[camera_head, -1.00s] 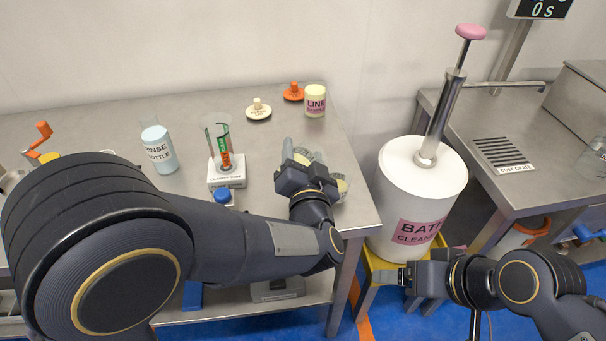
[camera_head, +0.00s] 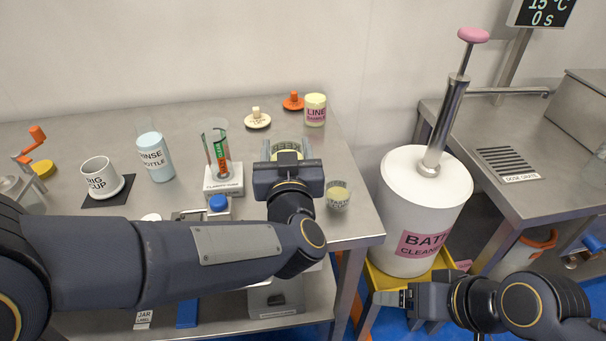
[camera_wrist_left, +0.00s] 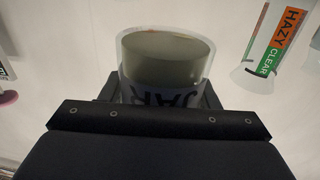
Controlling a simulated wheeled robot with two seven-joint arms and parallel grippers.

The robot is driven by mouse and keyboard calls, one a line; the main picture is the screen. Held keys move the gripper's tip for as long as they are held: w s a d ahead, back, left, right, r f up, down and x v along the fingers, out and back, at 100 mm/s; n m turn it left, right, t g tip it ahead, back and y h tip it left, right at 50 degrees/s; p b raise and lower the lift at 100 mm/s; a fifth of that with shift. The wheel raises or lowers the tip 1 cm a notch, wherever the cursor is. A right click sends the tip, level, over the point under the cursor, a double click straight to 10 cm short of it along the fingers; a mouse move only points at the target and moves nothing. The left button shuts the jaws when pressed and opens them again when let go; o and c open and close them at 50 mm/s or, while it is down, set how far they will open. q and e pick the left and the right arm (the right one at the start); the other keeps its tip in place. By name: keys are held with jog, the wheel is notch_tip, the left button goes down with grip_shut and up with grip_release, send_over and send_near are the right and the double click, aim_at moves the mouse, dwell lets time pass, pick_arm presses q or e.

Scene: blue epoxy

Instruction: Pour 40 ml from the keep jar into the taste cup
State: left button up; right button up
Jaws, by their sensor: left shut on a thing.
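My left gripper (camera_head: 287,165) is shut on the keep jar (camera_head: 287,149), a clear jar with yellowish contents. The gripper hides the jar's lower part in the head view. In the left wrist view the jar (camera_wrist_left: 166,62) sits between the fingers (camera_wrist_left: 158,95), with part of its label reading JAR. The taste cup (camera_head: 338,196), a small clear cup with pale yellow liquid in it, stands on the table just right of the left gripper, apart from the jar. My right gripper (camera_head: 392,299) is at the lower right, away from both; its finger gap is unclear.
A line sample jar (camera_head: 315,110) and two knobbed lids stand behind. A clear cylinder (camera_head: 217,150) with a HAZY/CLEAR strip, a rinse bottle (camera_head: 155,153) and a big cup (camera_head: 101,178) stand to the left. The white bath cleaner drum (camera_head: 420,215) stands beyond the table's right edge.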

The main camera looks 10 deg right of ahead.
pick_arm(q)
jog(key=a+r+p, duration=0.3)
jog(key=a+r, duration=0.1)
jog(key=a, duration=0.2)
jog(key=shift+w+d, duration=0.1)
